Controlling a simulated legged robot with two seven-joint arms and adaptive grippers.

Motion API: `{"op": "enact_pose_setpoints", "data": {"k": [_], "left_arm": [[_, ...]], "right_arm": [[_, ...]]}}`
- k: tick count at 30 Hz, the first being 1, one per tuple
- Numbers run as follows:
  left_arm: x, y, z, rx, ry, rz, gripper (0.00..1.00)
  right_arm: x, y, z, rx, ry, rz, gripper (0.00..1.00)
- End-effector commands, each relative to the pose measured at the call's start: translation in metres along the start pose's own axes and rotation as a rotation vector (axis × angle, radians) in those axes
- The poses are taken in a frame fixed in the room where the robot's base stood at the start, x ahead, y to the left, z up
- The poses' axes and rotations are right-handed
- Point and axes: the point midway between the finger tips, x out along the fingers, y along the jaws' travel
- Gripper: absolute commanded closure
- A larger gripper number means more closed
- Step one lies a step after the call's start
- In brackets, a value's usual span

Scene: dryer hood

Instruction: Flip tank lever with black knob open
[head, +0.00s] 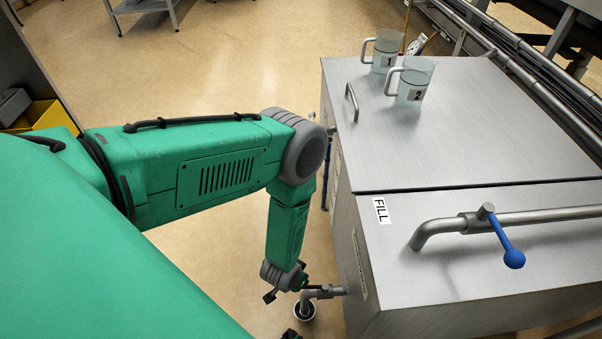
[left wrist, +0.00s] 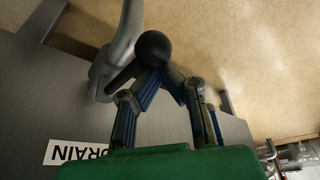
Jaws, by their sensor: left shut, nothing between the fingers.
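The black knob (left wrist: 153,47) is a round ball on the end of a short dark lever (left wrist: 125,75) in the left wrist view. The lever joins a grey drain pipe (left wrist: 118,50) on the tank's side, by a DRAIN label (left wrist: 77,152). My left gripper (left wrist: 168,76) is shut and empty, its fingertips close together just below the knob. Whether they touch it I cannot tell. In the head view my green left arm reaches down beside the drain pipe (head: 326,292), and its fingers and the knob are hard to make out. My right gripper is not in view.
The metal tank (head: 450,130) stands right of my arm. On top are two numbered jugs (head: 384,52) (head: 415,82), a lid handle (head: 351,102), and a fill pipe (head: 540,217) with a blue-knobbed lever (head: 513,257). The tan floor (head: 240,60) left of the tank is mostly clear.

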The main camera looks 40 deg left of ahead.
Motion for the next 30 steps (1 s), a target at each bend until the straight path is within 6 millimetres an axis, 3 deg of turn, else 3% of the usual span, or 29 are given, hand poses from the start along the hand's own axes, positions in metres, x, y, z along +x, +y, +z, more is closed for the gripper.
{"op": "enact_pose_setpoints", "data": {"k": [23,30], "left_arm": [[-0.002,0.003,0.007,0.003,-0.006,0.001,1.0],[-0.018,0.002,-0.001,0.004,-0.006,0.001,1.0]], "right_arm": [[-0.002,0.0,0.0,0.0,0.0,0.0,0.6],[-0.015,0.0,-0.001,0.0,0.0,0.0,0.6]]}}
